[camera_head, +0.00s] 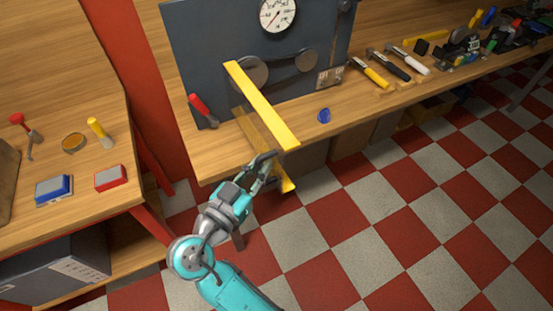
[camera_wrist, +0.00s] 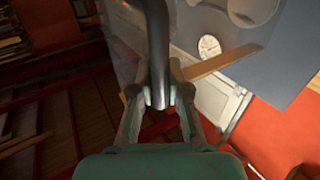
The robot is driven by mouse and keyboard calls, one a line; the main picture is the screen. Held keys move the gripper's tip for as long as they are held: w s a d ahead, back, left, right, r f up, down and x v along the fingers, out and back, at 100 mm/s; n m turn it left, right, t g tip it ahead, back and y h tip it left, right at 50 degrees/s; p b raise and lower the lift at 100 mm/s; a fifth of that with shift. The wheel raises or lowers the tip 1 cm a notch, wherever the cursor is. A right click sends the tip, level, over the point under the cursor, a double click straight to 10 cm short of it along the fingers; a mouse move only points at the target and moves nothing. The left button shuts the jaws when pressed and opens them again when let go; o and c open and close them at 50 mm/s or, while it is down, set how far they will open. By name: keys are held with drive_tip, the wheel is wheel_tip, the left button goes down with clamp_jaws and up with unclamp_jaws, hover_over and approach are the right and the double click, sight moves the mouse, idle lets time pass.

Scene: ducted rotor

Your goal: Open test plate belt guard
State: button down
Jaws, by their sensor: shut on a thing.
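The test plate (camera_head: 200,50) is an upright dark grey panel at the back of the bench. The belt guard (camera_head: 262,105) has two yellow edge strips, upper and lower, and sticks out from the plate over the bench's front edge. Its face between the strips looks clear. Behind it the pulleys and belt (camera_head: 283,65) show uncovered on the right. My gripper (camera_head: 268,160) is at the guard's outer end. In the wrist view my gripper (camera_wrist: 160,98) is shut on a dark curved handle (camera_wrist: 157,45), with one finger on each side. The handle's attachment is not clear.
A second bench (camera_head: 60,100) with small items stands at the left. Checkered floor (camera_head: 400,210) is free at the front right.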

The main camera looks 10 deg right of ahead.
drive_tip(key=shift+s+a+f, duration=0.1)
drive_tip(key=shift+s+a, duration=0.05)
drive_tip(key=shift+a, duration=0.5)
drive_tip(key=shift+s+a, duration=0.15)
drive_tip(key=shift+a, duration=0.5)
drive_tip(key=c, duration=1.1)
unclamp_jaws()
drive_tip(key=shift+c, duration=0.2)
drive_tip(key=v, duration=1.2)
